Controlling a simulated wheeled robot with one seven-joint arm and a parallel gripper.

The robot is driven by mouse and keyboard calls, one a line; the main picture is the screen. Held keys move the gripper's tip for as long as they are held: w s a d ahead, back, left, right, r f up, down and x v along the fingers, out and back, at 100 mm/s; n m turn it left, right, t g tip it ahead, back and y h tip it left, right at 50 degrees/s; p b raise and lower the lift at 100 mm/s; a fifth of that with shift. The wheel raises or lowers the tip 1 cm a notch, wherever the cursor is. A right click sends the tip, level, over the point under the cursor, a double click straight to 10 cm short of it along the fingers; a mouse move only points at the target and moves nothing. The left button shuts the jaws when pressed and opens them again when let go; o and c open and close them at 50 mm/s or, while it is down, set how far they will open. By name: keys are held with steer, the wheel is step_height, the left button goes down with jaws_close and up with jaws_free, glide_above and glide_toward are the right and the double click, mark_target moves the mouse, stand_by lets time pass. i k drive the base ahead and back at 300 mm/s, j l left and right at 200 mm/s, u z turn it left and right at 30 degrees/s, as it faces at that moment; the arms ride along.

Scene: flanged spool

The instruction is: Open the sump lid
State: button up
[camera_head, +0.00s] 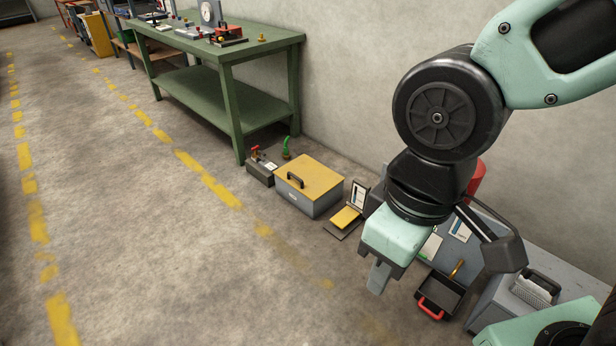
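A grey box (313,204) with a flat yellow lid (318,177) stands on the floor near the wall; it looks like the sump. The lid lies flat on the box and looks closed. A black handle (295,181) sits on its top, toward the left edge. My gripper (379,280) points down, to the right of the box and nearer the camera, apart from it. Only one grey finger shows clearly, so its opening cannot be told. Nothing shows held in it.
A small dark unit with a red part (260,170) and a green fitting (286,150) stand left of the box. A yellow pedal-like plate (346,217) is at its right. A red-handled black tray (437,297) is farther right. A green workbench (232,85) stands behind. Floor at left is clear.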

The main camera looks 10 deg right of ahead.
mark_target(312, 179)
steer(key=i+u, duration=0.15)
steer(key=i, duration=0.45)
steer(key=i+u, duration=0.1)
steer(key=i, duration=0.45)
steer(key=i+l+u, duration=0.15)
steer(key=i, duration=0.45)
steer(key=i+l+u, duration=0.1)
steer(key=i, duration=0.45)
